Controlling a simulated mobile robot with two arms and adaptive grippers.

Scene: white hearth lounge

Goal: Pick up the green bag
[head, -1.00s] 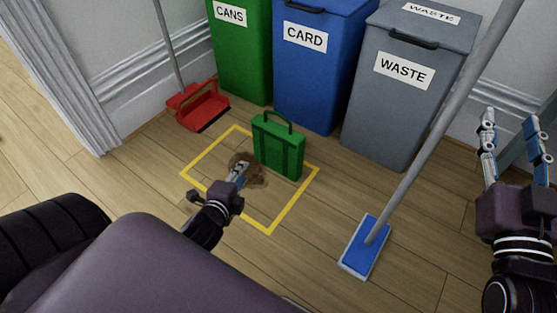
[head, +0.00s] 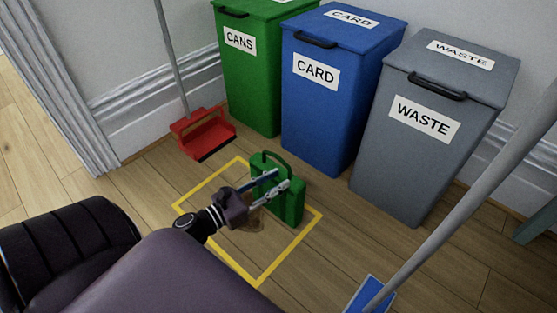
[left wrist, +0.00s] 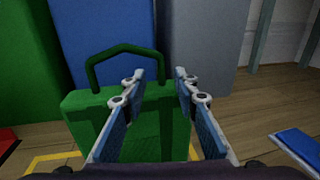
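The green bag (head: 291,207) stands upright on the wooden floor, inside the yellow taped square, with its handle (head: 270,154) up. My left gripper (head: 282,179) is in front of the bag, with its fingers overlapping the bag's upper front. In the left wrist view the two fingers (left wrist: 158,76) are spread apart and nothing is clamped between them. The bag (left wrist: 84,108) shows behind and between them, with its handle rising left of centre. I cannot tell whether the fingers touch the bag. My right gripper is not in view.
Green cans bin (head: 243,80), blue card bin (head: 318,110) and grey waste bin (head: 400,165) stand behind the bag. A red dustpan (head: 205,138) is at the left. A blue mop head (head: 372,296) with a long grey pole is at the right. Yellow tape (head: 222,252) outlines the square.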

